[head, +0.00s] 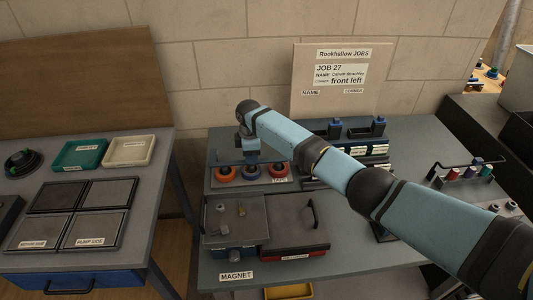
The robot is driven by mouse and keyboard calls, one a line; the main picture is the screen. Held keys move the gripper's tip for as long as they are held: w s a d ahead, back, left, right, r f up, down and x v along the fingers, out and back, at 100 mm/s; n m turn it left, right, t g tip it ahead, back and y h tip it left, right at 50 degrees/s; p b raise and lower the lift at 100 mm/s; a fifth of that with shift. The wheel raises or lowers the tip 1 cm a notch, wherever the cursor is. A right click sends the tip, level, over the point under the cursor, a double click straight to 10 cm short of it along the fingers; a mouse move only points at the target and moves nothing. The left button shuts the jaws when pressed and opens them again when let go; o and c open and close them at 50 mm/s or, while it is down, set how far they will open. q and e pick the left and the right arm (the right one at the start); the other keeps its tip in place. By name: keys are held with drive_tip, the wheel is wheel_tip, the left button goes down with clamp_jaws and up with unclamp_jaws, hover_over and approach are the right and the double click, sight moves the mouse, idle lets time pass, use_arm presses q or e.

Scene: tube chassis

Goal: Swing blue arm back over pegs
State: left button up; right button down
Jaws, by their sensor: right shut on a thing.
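A low stand labelled TAPE (279,180) carries orange and blue rings on a row, including a left ring (225,174) and a middle ring (251,173). A dark blue bar (229,161), which looks like the blue arm, lies across above the left rings. My right gripper (250,157) points down at this bar and is shut on it, though its fingertips are small and partly hidden. The pegs inside the rings are hard to make out. My right arm covers part of the bench behind. My left gripper is not in view.
A rack with black-topped blocks (352,145) stands behind my arm. A caddy (469,172) is at the right. The left table holds green (80,153) and cream trays (129,150).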

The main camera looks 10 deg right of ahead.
drive_tip(key=shift+s+a, duration=0.1)
drive_tip(key=shift+f, duration=0.1)
idle(0.3)
drive_tip(key=c, duration=1)
unclamp_jaws()
drive_tip(key=shift+o, duration=0.2)
drive_tip(key=shift+s, duration=0.1)
drive_tip(key=shift+r, duration=0.3)
wheel_tip(320, 180, up, 13)
drive_tip(key=b, duration=0.1)
drive_tip(key=shift+r, duration=0.2)
drive_tip(key=shift+r, duration=0.1)
